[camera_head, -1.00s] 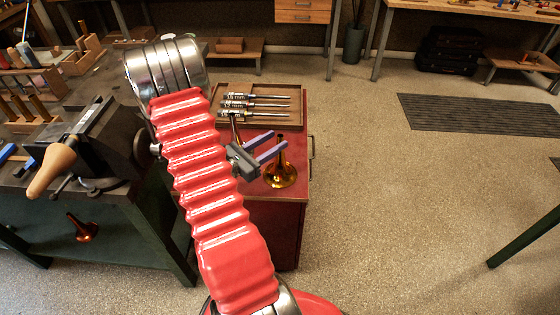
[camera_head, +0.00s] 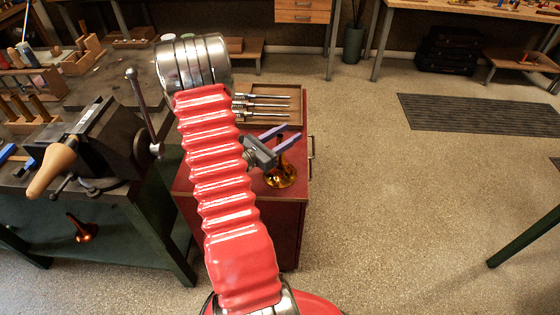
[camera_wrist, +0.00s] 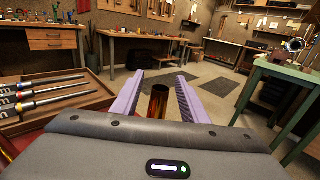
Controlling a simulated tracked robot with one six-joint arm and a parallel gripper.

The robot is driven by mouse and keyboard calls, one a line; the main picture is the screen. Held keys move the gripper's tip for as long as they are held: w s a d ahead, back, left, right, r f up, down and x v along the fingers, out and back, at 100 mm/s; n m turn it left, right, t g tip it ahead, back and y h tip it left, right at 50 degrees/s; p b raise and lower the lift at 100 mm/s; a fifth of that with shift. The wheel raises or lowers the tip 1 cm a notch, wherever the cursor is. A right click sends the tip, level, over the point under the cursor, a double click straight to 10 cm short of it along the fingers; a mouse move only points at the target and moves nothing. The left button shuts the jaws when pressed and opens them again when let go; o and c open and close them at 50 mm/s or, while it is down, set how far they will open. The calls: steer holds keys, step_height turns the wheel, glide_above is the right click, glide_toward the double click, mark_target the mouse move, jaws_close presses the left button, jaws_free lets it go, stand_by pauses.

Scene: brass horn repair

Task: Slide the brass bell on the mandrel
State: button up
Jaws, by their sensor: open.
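The brass bell (camera_head: 281,178) stands upright, flare down, on top of a red cabinet (camera_head: 268,212). My gripper (camera_head: 290,135) is open, with its two purple fingers spread by the bell's narrow upper end. In the wrist view, the bell's dark amber tube (camera_wrist: 158,103) shows between the fingers, with a gap on each side and no visible contact. A tan tapered piece (camera_head: 52,170), which looks like the mandrel, sticks out from the vise (camera_head: 92,140) on the left bench. The bell's flare is hidden in the wrist view.
A wooden tray (camera_head: 290,121) with several screwdrivers lies behind the bell; it also shows at left in the wrist view (camera_wrist: 60,112). A second brass bell (camera_head: 83,230) sits on the bench's lower shelf. The vise handle (camera_head: 143,105) stands up. Floor right of the cabinet is clear.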

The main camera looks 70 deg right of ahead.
steer(key=shift+s+d, duration=0.3)
steer(key=shift+d, duration=0.2)
steer(key=shift+c, duration=0.6)
jaws_close()
